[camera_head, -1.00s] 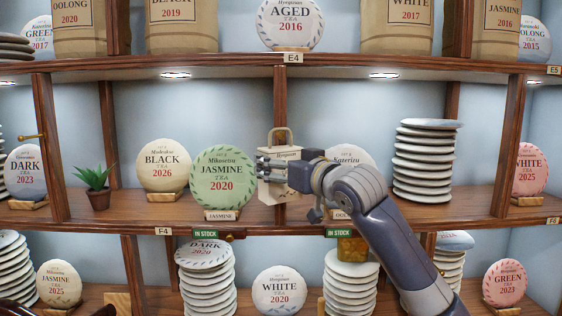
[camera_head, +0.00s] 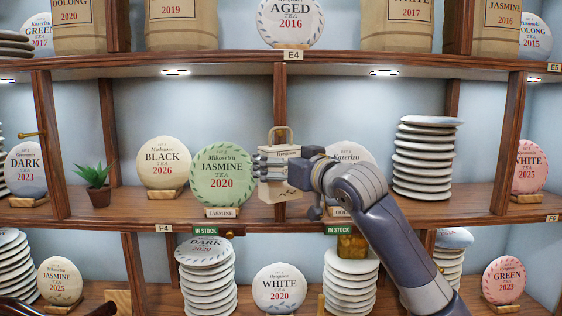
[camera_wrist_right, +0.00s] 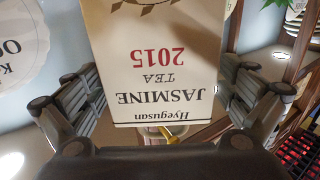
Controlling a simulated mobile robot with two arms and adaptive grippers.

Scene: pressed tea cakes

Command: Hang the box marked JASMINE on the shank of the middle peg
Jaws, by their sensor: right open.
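The cream box marked JASMINE (camera_head: 277,194) is in front of the middle post, its looped handle at the top near the post. In the right wrist view the box (camera_wrist_right: 160,60) appears upside down, reading Hyegusan JASMINE TEA 2015. My right gripper (camera_head: 268,170) is open around the box, one finger on each side; a gap shows at least on the right in the wrist view. My left gripper is not in view.
A brass peg (camera_head: 32,136) sticks out from the left post. A green JASMINE 2020 tea cake (camera_head: 222,176) stands just left of the box. A Katerizu cake (camera_head: 352,155) is partly behind my right arm. A plate stack (camera_head: 424,165) stands further right.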

